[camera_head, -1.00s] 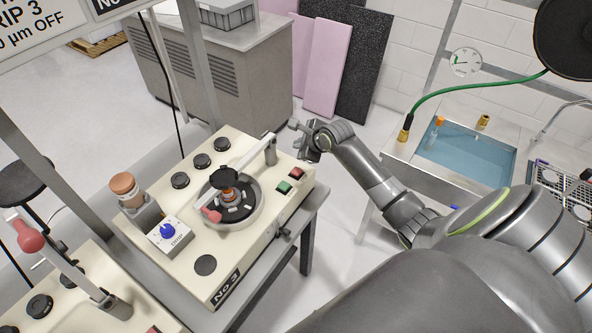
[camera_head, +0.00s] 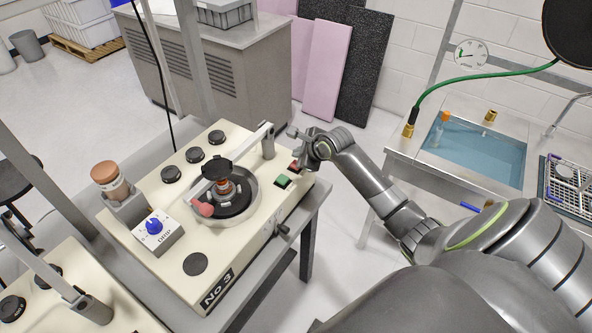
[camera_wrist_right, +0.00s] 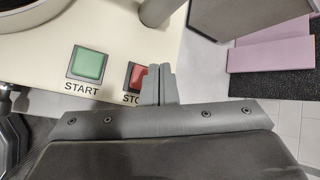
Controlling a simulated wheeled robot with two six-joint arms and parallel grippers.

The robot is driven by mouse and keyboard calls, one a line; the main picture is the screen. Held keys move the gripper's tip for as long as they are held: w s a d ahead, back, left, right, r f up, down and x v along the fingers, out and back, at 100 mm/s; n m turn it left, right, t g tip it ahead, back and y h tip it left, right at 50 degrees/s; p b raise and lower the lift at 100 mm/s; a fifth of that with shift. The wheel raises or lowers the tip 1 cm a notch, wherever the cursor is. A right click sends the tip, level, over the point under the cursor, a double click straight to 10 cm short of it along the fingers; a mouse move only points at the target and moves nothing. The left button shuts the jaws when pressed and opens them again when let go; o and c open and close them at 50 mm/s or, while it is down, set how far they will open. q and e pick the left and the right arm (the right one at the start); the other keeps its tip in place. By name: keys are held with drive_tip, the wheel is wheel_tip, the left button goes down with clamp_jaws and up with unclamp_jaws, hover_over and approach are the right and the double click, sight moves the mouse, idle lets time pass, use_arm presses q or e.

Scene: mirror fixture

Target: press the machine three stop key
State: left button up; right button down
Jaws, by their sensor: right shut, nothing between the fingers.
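Machine No 3 (camera_head: 225,269) is a cream bench unit in the middle of the head view. Its green START key (camera_head: 283,182) and red stop key (camera_head: 294,167) sit on its right side. In the right wrist view the green key (camera_wrist_right: 88,64) is fully clear, and the red key (camera_wrist_right: 136,76) is partly covered by my fingers. My right gripper (camera_head: 303,163) is shut and empty, with its fingertips (camera_wrist_right: 160,72) at the right part of the red key. I cannot tell whether they touch it. My left gripper is not in view.
The machine carries a round platen (camera_head: 236,205) with an arm across it, a DRIP box (camera_head: 158,235) with a blue knob, and a brown-capped bottle (camera_head: 110,180). Another similar unit (camera_head: 75,260) stands at the lower left. A sink (camera_head: 470,155) is at the right.

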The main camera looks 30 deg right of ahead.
sight(294, 162)
drive_tip(key=shift+f, duration=0.7)
idle(1.5)
drive_tip(key=shift+f+p, duration=0.3)
drive_tip(key=shift+f, duration=0.6)
idle(0.7)
drive_tip(key=shift+r+p, duration=0.95)
drive_tip(key=shift+p, duration=0.4)
